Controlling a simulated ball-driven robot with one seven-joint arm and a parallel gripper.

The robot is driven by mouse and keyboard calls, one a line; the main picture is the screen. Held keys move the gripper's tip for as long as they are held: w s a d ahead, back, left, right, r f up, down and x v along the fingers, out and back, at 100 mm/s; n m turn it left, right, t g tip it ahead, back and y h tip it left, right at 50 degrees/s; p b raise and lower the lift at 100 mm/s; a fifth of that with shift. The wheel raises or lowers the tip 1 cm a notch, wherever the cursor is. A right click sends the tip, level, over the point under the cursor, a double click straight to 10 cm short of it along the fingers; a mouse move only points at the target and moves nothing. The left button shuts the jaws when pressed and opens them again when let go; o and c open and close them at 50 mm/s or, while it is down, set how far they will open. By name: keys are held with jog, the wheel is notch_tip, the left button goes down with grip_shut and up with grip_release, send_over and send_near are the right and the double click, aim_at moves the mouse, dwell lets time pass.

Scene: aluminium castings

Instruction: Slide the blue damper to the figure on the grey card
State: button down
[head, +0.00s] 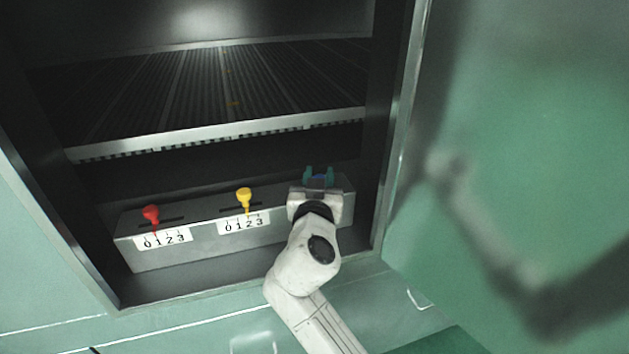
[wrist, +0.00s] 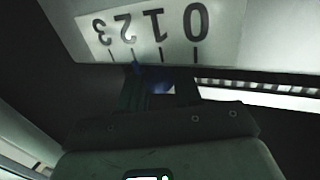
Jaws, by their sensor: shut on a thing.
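The blue damper (head: 319,181) is at the right end of the grey control box, between the teal fingertips of my gripper (head: 319,174). In the wrist view, my gripper (wrist: 160,92) is shut on the blue damper (wrist: 157,87). Its thin blue pointer meets the upside-down scale (wrist: 178,22) at about the 2 tick. My gripper hides that scale in the head view. I cannot make out a grey card in either view.
A red damper (head: 151,214) points near 1 and a yellow damper (head: 244,196) near 2, both left on the same box (head: 200,242). A ribbed rack (head: 220,90) lies behind it. The cabinet's right frame (head: 395,130) and a green door (head: 510,150) stand close to my arm.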

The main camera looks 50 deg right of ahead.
jog(key=c, duration=0.9)
grip_release()
jog(key=shift+c, duration=0.2)
jog(key=shift+a, duration=0.1)
jog(key=b+v, duration=0.1)
jog(key=v, duration=0.9)
jog(key=shift+s+a, duration=0.25)
